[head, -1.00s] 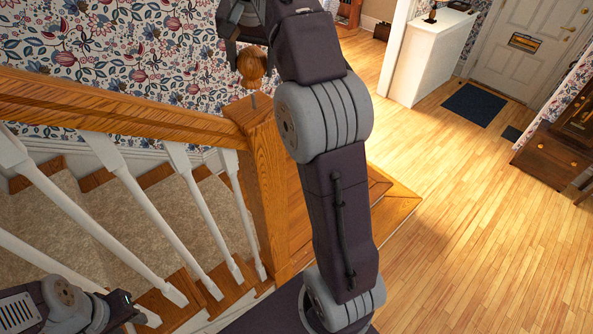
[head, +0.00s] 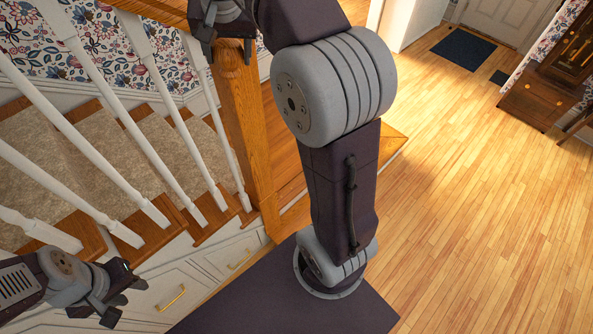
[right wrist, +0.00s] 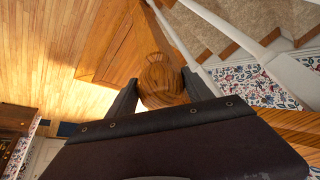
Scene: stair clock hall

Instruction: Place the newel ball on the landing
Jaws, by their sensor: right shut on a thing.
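The newel ball (right wrist: 163,82) is brown striped wood and sits between the two fingers of my right gripper (right wrist: 156,92) in the right wrist view. In the head view my right gripper (head: 226,42) is at the top of the wooden newel post (head: 250,150), with the ball (head: 230,60) partly hidden under it. I cannot tell whether the ball touches the post. A low wooden platform (head: 391,141) shows beside the post; I cannot tell whether it is the landing. My left gripper (head: 124,301) is at the lower left, open and empty.
White balusters (head: 160,88) and carpeted stairs (head: 60,165) lie left of the post. White drawers (head: 190,285) with brass handles are below the stairs. The plank floor (head: 480,200) is clear at right, with a dark mat (head: 463,49) and a wooden cabinet (head: 545,95) further back.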

